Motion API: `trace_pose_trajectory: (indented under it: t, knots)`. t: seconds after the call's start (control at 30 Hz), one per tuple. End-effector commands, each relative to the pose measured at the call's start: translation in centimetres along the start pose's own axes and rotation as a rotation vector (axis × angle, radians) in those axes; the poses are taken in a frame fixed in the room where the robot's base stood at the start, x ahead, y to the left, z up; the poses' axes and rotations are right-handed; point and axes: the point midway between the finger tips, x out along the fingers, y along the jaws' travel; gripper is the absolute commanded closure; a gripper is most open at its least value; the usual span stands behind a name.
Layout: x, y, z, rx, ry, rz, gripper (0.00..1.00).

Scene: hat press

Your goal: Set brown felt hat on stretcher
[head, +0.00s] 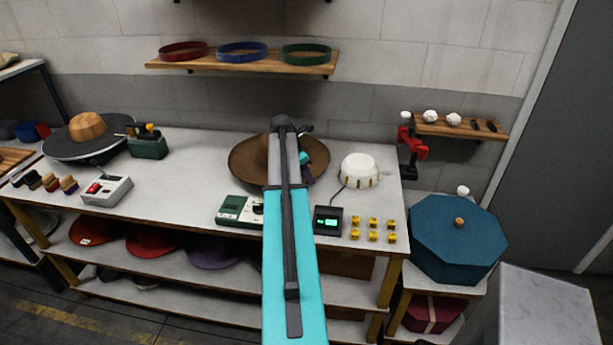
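The brown felt hat (246,163) sits on the workbench at the middle, its wide brim showing on both sides of my arm. My arm covers the middle of the hat and much of its crown. My gripper (306,160) is over the hat's right side, largely hidden by the arm; its fingers cannot be made out, nor whether it touches the hat. A white round dome with gold-coloured segments around its lower edge (360,170), which looks like the stretcher, stands right of the hat. Nothing lies on it. A cable runs from it to a small box with a green display (328,220).
Yellow blocks (373,230) lie right of the display box. A green-and-white device (240,211) stands in front of the hat. A wooden block on a black disc (87,127) is at far left.

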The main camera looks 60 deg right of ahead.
Motion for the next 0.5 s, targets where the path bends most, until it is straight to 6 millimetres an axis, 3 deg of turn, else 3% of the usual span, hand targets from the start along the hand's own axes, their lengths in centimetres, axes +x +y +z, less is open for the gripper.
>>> trace_pose_trajectory:
  t: [0.27,0.5]
  knots:
    - [-0.7,0.0,0.0,0.0,-0.001,0.002,0.72]
    - [-2.7,0.0,-0.1,0.0,-0.001,0.003,0.72]
